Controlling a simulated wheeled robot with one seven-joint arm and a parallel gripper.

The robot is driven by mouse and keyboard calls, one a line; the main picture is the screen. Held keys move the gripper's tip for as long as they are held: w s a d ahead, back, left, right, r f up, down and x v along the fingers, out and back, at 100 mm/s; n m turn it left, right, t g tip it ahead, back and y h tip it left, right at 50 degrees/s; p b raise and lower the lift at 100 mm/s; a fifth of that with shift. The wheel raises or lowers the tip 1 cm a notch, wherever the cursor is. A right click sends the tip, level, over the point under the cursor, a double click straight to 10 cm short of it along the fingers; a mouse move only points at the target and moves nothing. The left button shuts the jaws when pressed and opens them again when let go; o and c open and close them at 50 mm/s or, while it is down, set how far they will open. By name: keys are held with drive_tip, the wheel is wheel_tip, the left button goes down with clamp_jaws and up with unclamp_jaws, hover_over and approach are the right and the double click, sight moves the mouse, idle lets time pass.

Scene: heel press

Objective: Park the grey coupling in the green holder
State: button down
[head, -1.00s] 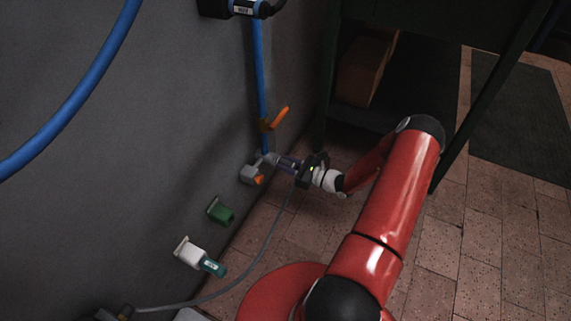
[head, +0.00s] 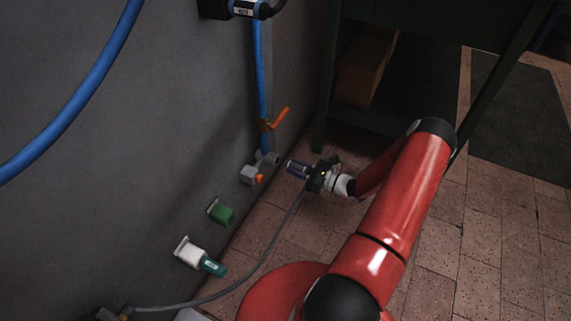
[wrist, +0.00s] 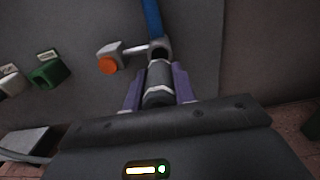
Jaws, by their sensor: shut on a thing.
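My gripper (head: 292,166), with purple fingers, is a little to the right of the wall outlet (head: 264,158) in the head view. In the wrist view the grey coupling (wrist: 158,90) sits between the purple fingers, which are shut on it. Its front end points at the outlet fitting (wrist: 158,48); in the head view a gap shows between gripper and outlet. The coupling is mostly hidden by the fingers in the head view. The green holder (head: 221,212) is on the wall, lower left of the gripper, and looks empty; it also shows in the wrist view (wrist: 48,70).
A grey hose (head: 252,270) runs from the gripper down to the lower left. A white holder (head: 190,252) with a teal-ended piece (head: 213,267) is below the green one. A grey block with an orange button (head: 260,179) and an orange lever (head: 280,118) are near the outlet.

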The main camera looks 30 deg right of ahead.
drive_tip(key=shift+v, duration=0.95)
drive_tip(key=shift+s+d, duration=0.1)
drive_tip(key=shift+s, duration=0.15)
drive_tip(key=s+a+p, duration=0.5)
drive_tip(key=s+a, duration=1)
drive_tip(key=a, duration=0.5)
drive_tip(key=shift+s+a+p, duration=0.25)
drive_tip(key=shift+s+p, duration=0.05)
drive_tip(key=shift+s, duration=0.1)
idle(0.8)
drive_tip(key=shift+p+x, duration=0.5)
drive_tip(key=shift+x, duration=1.95)
drive_tip(key=shift+p, duration=0.65)
idle(0.5)
